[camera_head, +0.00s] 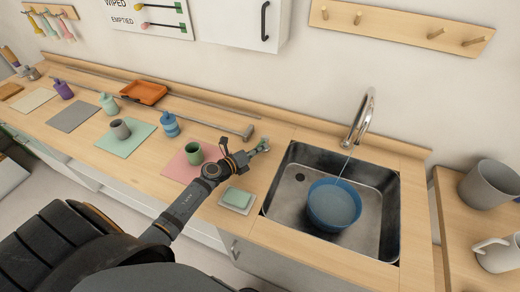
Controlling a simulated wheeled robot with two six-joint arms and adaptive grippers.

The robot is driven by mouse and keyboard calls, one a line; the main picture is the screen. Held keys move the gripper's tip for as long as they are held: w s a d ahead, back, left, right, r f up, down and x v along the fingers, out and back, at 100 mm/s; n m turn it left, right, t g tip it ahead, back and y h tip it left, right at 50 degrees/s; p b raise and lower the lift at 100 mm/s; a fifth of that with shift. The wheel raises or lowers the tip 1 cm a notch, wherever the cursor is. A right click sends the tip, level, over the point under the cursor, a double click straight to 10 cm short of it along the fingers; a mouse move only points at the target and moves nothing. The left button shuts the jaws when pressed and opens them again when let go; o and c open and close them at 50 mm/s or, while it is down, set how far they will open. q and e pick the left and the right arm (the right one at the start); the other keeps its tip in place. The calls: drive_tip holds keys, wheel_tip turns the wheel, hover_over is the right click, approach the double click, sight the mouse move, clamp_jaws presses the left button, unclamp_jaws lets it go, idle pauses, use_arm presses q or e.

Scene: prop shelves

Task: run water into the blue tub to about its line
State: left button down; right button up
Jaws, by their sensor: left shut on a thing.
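The blue tub (334,207) stands upright in the steel sink (284,209), below the tap (361,118). A thin stream of water (345,166) falls from the spout into the tub. Bluish water shows inside, but I cannot make out the line or the exact level against it. My left gripper (257,150) is at the counter just left of the sink, shut on a small grey-green thing (264,145), mostly hidden by the fingers. I cannot tell what it is. My right gripper is not in view.
A soap-like green block (237,196) lies on a pale dish beside my left forearm. A green cup (194,153) stands on a pink mat (177,169). A grey rod (222,126) lies behind.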

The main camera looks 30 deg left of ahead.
use_arm(q)
drive_tip(key=p, duration=0.1)
drive_tip(key=n+y+p, duration=0.1)
drive_tip(key=p, duration=0.1)
drive_tip(key=shift+d+r+t+y, duration=0.3)
drive_tip(key=shift+d, duration=0.05)
drive_tip(key=shift+w+f+n+y, duration=0.1)
drive_tip(key=shift+f+n+y, duration=0.05)
drive_tip(key=shift+n+y, duration=0.25)
drive_tip(key=shift+f, duration=0.2)
drive_tip(key=c, duration=1.3)
unclamp_jaws()
drive_tip(key=shift+c, duration=0.2)
drive_tip(key=shift+s, duration=0.35)
drive_tip(key=v, duration=0.7)
drive_tip(key=shift+r, duration=0.1)
drive_tip(key=shift+w, duration=0.1)
